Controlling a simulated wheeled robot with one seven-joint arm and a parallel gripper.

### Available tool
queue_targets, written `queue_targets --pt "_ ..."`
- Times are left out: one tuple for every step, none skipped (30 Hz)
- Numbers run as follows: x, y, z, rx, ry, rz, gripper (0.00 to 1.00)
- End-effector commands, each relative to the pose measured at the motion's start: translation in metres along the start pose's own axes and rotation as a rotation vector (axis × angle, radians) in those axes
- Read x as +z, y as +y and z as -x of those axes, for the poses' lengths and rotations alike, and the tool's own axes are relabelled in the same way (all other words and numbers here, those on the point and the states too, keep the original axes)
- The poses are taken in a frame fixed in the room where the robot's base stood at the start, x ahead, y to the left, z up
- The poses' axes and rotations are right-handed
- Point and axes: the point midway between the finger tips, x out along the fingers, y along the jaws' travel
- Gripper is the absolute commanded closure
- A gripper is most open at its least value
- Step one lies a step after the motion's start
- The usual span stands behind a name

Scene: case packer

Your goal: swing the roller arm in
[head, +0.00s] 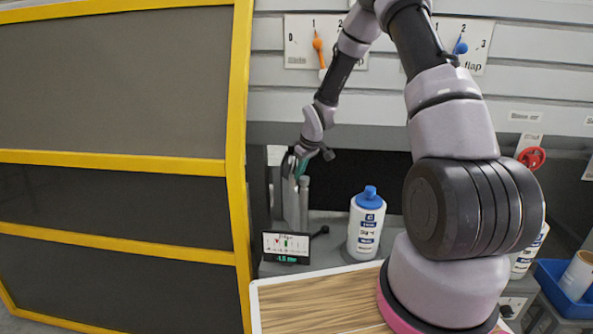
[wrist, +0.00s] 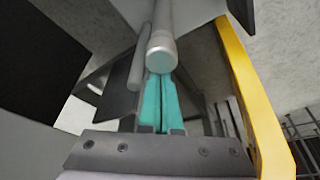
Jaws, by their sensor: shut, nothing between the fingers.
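My gripper (head: 297,168) is at the left of the machine opening, above the upright grey rollers. Its teal fingers are shut and empty; they show in the wrist view (wrist: 161,78). A grey metal roller (head: 304,205) stands upright just below my fingers in the head view. In the wrist view a thick grey cylinder (wrist: 161,48), which looks like the roller, lies right at the fingertips. I cannot tell whether they touch. A thinner grey rod (wrist: 138,62) runs beside it. The roller arm's pivot is hidden.
A small gauge display (head: 285,248) stands in front of the rollers, beside a black knob (head: 321,231). A white bottle with a blue cap (head: 367,222) stands to the right. A yellow-framed guard (head: 239,150) closes off the left side; its yellow edge also shows in the wrist view (wrist: 252,100).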

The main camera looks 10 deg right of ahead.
Motion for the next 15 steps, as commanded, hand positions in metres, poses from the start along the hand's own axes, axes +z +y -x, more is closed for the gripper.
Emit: queue_targets --pt "0.007 0.001 0.002 -0.015 0.000 0.034 1.00" --pt "0.010 -0.001 0.003 -0.025 0.001 0.062 1.00" --pt "0.014 -0.002 0.005 -0.037 0.000 0.097 1.00" --pt "0.017 -0.002 0.006 -0.046 0.000 0.122 1.00" --pt "0.020 -0.003 0.007 -0.055 0.001 0.148 1.00" --pt "0.024 -0.003 0.009 -0.066 0.000 0.179 1.00" --pt "0.027 -0.003 0.010 -0.075 0.001 0.204 1.00" --pt "0.030 -0.004 0.011 -0.082 0.001 0.228 1.00" --pt "0.033 -0.004 0.012 -0.093 0.001 0.258 1.00" --pt "0.036 -0.004 0.013 -0.100 0.001 0.279 1.00" --pt "0.038 -0.004 0.014 -0.108 0.001 0.298 1.00" --pt "0.041 -0.004 0.015 -0.116 0.001 0.324 1.00" --pt "0.043 -0.004 0.015 -0.123 0.002 0.344 1.00" --pt "0.045 -0.004 0.016 -0.129 0.001 0.360 1.00" --pt "0.048 -0.003 0.017 -0.137 0.001 0.382 1.00"
